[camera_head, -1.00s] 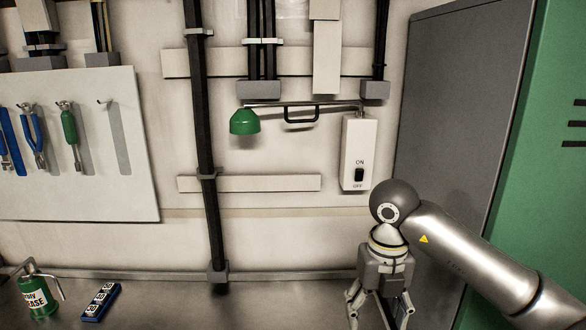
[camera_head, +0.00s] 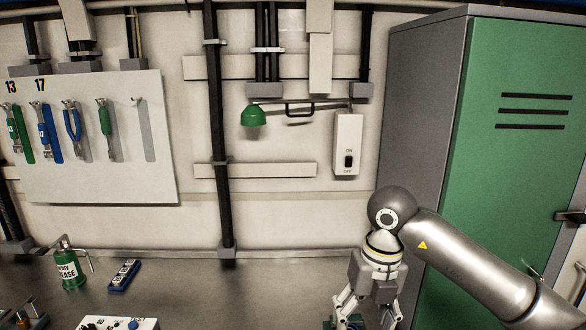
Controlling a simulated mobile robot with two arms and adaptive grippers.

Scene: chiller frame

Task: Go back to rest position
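My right gripper (camera_head: 366,316) points down at the lower middle-right, its arm coming in from the right. Its finger links are spread apart, so it looks open; the fingertips are cut off by the bottom edge. A small dark green thing shows at the bottom edge beside the fingers, too little of it to name. My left gripper is not in view.
The worktop (camera_head: 230,285) holds a green grease can (camera_head: 70,270), a blue numbered block (camera_head: 124,274) and a white panel box (camera_head: 120,323). Tools hang on a white board (camera_head: 100,180). A green lamp (camera_head: 253,116) and ON/OFF switch (camera_head: 347,145) are on the wall; a green locker (camera_head: 510,160) stands right.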

